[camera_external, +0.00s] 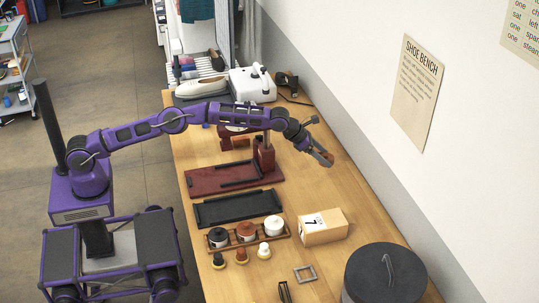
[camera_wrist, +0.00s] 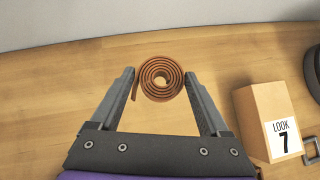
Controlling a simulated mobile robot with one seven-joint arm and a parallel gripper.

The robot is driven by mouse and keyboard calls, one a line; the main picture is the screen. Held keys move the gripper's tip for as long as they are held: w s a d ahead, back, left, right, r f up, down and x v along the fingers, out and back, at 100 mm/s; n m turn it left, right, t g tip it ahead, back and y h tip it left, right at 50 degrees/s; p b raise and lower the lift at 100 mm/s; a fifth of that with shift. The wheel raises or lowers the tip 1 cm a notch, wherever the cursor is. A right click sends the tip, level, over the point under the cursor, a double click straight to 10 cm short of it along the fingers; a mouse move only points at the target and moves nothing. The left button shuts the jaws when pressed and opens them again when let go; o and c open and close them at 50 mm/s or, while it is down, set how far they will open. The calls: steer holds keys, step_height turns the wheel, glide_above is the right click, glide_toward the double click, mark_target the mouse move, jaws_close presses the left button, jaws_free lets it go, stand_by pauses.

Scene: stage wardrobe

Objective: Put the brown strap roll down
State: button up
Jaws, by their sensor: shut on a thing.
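The brown strap roll (camera_wrist: 160,78) is a coiled spiral between the two fingers of my gripper (camera_wrist: 160,85) in the wrist view. A short loose end of the strap hangs at its left side. In the external view my gripper (camera_external: 325,157) is above the right part of the wooden bench, near the wall, and the strap roll (camera_external: 327,160) shows as a small brown shape at its tip. My gripper is shut on the roll. The exact gap between the roll and the bench top is hard to tell.
The bench (camera_external: 345,195) is bare below and around my gripper. A dark tray (camera_external: 238,207), a rack of tins (camera_external: 247,234) and a red stand (camera_external: 225,180) lie left.

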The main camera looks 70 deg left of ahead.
steer(key=shift+s+d+f, duration=0.15)
steer(key=shift+d+f, duration=0.3)
steer(key=shift+d, duration=0.1)
steer(key=shift+s+d+f, duration=0.15)
steer(key=shift+d+f, duration=0.25)
steer(key=shift+d, duration=0.15)
step_height(320, 180, down, 6)
steer(key=shift+d+r+b, duration=0.1)
steer(key=shift+b, duration=0.3)
steer(key=shift+f, duration=2.05)
steer(key=shift+f, duration=0.25)
steer(key=o, duration=1.3)
steer(key=shift+c, duration=0.2)
steer(key=shift+r, duration=0.2)
